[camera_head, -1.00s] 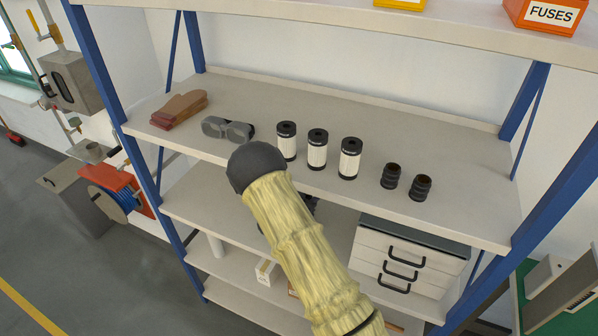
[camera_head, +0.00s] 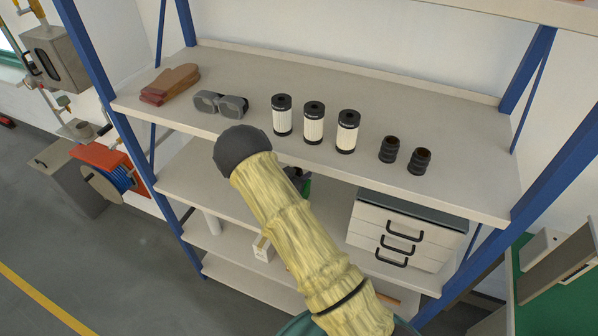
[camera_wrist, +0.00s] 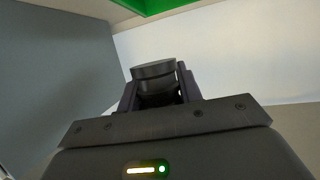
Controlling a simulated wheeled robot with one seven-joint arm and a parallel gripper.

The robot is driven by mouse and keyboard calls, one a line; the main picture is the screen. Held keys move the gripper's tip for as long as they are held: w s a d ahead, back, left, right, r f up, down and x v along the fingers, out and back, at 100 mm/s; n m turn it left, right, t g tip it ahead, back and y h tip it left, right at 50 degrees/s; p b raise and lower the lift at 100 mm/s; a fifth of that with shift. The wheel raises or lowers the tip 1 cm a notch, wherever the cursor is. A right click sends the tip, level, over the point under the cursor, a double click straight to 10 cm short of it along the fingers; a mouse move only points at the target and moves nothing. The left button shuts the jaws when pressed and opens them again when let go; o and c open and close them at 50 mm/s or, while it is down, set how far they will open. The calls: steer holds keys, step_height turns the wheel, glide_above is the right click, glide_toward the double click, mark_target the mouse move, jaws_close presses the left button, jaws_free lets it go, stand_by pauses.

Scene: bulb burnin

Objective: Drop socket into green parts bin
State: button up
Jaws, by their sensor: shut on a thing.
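My gripper (camera_wrist: 160,88) is shut on a dark round socket (camera_wrist: 153,72) in the wrist view, its fingers on both sides of it. A green surface, which looks like the underside or edge of the green parts bin (camera_wrist: 175,6), shows at the top of the wrist view, beyond the socket. In the head view my arm hides most of my gripper, and a small green patch (camera_head: 307,187) shows beside the arm below the middle shelf. Two more dark ribbed sockets (camera_head: 389,149) stand upright on that shelf at right.
The middle shelf (camera_head: 440,115) also holds brown gloves (camera_head: 170,84), grey goggles (camera_head: 220,104) and three white-and-black cylinders (camera_head: 313,122). A drawer unit (camera_head: 400,237) stands on the shelf below. Blue posts (camera_head: 560,165) frame the rack.

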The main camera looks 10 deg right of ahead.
steer(key=shift+f+b, duration=0.4)
steer(key=shift+f, duration=0.8)
steer(key=o, duration=1.1)
steer(key=shift+c, duration=0.2)
steer(key=shift+s+a+r+b, duration=0.2)
steer(key=shift+s+a+b, duration=0.1)
steer(key=shift+a, duration=0.15)
steer(key=b+v, duration=0.5)
steer(key=v, duration=1.1)
